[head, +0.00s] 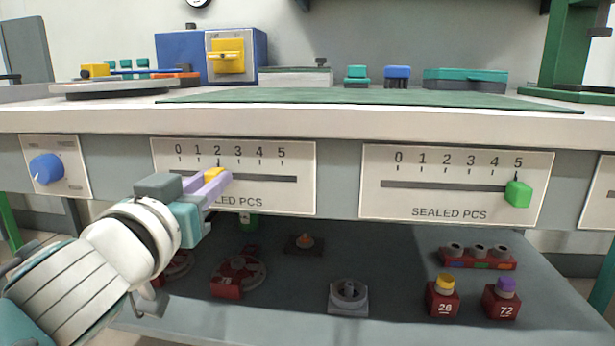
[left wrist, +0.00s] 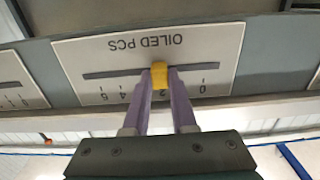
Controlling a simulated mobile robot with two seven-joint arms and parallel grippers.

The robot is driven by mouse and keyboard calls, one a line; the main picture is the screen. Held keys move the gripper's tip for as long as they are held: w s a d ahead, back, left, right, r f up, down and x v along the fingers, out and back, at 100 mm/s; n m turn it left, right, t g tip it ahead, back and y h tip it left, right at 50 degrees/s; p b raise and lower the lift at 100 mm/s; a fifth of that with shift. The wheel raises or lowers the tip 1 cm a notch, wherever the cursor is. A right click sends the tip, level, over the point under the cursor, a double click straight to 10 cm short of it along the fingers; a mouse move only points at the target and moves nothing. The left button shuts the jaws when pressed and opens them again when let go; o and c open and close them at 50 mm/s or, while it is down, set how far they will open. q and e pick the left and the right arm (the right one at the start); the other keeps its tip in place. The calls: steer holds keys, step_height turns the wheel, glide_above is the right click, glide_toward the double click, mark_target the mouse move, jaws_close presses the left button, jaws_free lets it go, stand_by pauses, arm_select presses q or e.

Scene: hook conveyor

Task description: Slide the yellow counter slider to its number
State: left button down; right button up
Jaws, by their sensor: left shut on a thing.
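The yellow counter slider (head: 213,174) sits in the slot of the left scale panel (head: 300,195), about under the 2. In the left wrist view the slider (left wrist: 160,75) shows between my fingertips, on a panel that reads OILED PCS upside down. My left gripper (head: 213,184) is shut on the slider, with a purple finger on each side of it. In the head view my fingers and wrist hide part of the slot and the lettering. My right gripper is in neither view.
A second panel marked SEALED PCS (head: 450,213) has a green slider (head: 518,193) at 5. A blue knob (head: 46,169) is at the far left. The white worktop edge (head: 340,120) runs above the panels.

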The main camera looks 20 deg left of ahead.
arm_select(q)
steer(key=shift+s+a, duration=0.1)
steer(key=shift+a, duration=0.3)
steer(key=a+p, duration=0.1)
steer(key=a, duration=0.1)
steer(key=s+a, duration=0.1)
steer(key=a, duration=0.2)
steer(key=shift+s+a+p, duration=0.15)
steer(key=shift+a+p, duration=0.05)
steer(key=shift+p, duration=0.2)
steer(key=shift+d, duration=0.1)
steer(key=c, duration=0.7)
jaws_free()
steer(key=shift+a, duration=0.25)
steer(key=shift+d, duration=0.1)
steer(key=p, duration=0.2)
glide_toward(179, 171)
steer(key=v, duration=0.3)
steer(key=shift+s+d, duration=0.15)
steer(key=shift+s, duration=0.1)
